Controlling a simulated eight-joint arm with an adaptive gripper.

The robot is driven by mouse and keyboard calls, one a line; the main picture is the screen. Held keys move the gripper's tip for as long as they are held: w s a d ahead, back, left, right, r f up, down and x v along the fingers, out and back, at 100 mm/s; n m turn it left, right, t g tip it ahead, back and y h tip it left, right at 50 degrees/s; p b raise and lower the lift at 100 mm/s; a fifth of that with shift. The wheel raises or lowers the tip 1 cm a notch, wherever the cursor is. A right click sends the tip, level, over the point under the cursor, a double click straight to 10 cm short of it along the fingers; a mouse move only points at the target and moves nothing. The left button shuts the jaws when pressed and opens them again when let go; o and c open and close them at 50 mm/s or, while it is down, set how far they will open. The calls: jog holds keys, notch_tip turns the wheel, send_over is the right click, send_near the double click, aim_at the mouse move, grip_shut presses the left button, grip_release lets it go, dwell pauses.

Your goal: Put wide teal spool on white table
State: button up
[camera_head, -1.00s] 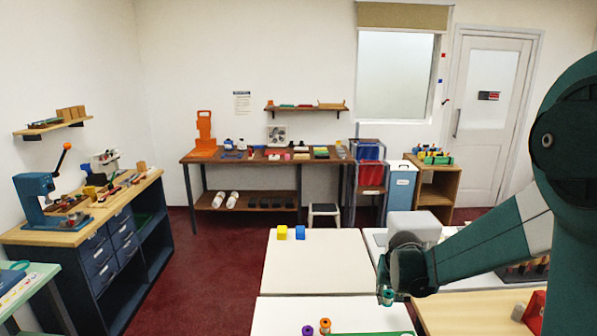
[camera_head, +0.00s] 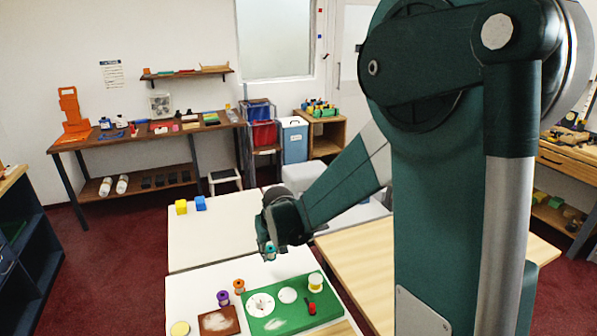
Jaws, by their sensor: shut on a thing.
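My gripper (camera_head: 269,242) is shut on the teal spool (camera_head: 270,252) and holds it above the tables. The spool is small in the view and partly hidden by the fingers.
The front table holds a purple spool (camera_head: 223,298), an orange spool (camera_head: 239,286) and a green board (camera_head: 270,318) with a yellow-topped spool (camera_head: 316,281). A bare wooden table (camera_head: 350,250) is right.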

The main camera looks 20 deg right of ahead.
jog(key=shift+d, duration=0.1)
jog(key=s+d+f+m+h, duration=0.1)
jog(key=s+d+m, duration=0.15)
jog(key=d, duration=1.95)
jog(key=s+d+f+m+h, duration=0.15)
jog(key=d+m, duration=0.25)
jog(key=d, duration=1.8)
jog(key=s+d+m, duration=0.1)
jog(key=s+d, duration=0.3)
jog(key=d, duration=0.4)
jog(key=s+d+m+g, duration=0.1)
jog(key=s+d, duration=0.4)
jog(key=d, duration=0.2)
jog(key=shift+s+d+h, duration=0.3)
jog(key=shift+d+h, duration=0.05)
jog(key=shift+m, duration=0.25)
jog(key=shift+f+b, duration=0.35)
jog(key=shift+f, duration=2.75)
jog(key=shift+f, duration=0.1)
jog(key=shift+f+b, duration=0.35)
jog(key=shift+f, duration=1.45)
